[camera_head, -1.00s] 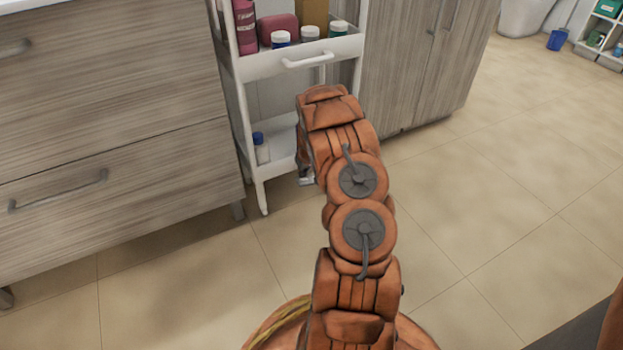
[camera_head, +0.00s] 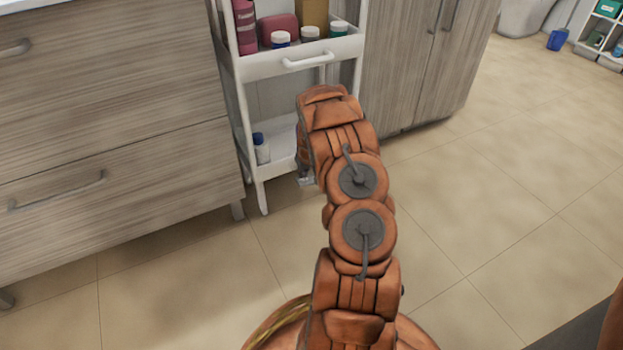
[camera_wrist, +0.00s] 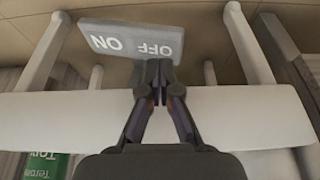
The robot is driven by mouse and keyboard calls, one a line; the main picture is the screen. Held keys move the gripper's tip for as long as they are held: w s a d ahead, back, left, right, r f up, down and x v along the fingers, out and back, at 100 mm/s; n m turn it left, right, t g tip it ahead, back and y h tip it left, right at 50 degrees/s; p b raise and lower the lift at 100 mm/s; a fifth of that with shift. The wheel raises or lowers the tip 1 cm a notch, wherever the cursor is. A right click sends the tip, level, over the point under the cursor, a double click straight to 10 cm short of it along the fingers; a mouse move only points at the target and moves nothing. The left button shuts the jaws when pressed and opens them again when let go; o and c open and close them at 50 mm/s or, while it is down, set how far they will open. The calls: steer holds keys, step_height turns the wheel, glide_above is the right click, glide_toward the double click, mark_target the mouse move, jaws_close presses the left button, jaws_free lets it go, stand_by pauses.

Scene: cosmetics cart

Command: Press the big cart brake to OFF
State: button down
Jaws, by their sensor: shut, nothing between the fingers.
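The big cart brake (camera_wrist: 130,42) is a grey plate with upside-down white lettering in the wrist view, ON on the left and OFF on the right. My gripper (camera_wrist: 155,80) is shut and empty. Its tips are at the near edge of the plate, just by the OFF lettering; I cannot tell whether they touch it. In the head view a small pale part of the brake (camera_head: 306,181) shows low beside my arm, which hides most of my gripper. The white cart (camera_head: 292,66) stands behind my arm, and its white shelf edge (camera_wrist: 60,106) crosses the wrist view.
Bottles and jars (camera_head: 281,38) stand on the cart's upper shelf, and a blue-capped bottle (camera_head: 261,150) on the lower one. Wooden drawers (camera_head: 100,110) flank the cart on the left and a wooden cabinet (camera_head: 425,70) on the right. The tiled floor (camera_head: 500,190) at right is clear.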

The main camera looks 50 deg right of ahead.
mark_target(303, 181)
steer(key=shift+f, duration=1.4)
stand_by(1.1)
steer(key=shift+r+p, duration=1.3)
steer(key=shift+r, duration=2.25)
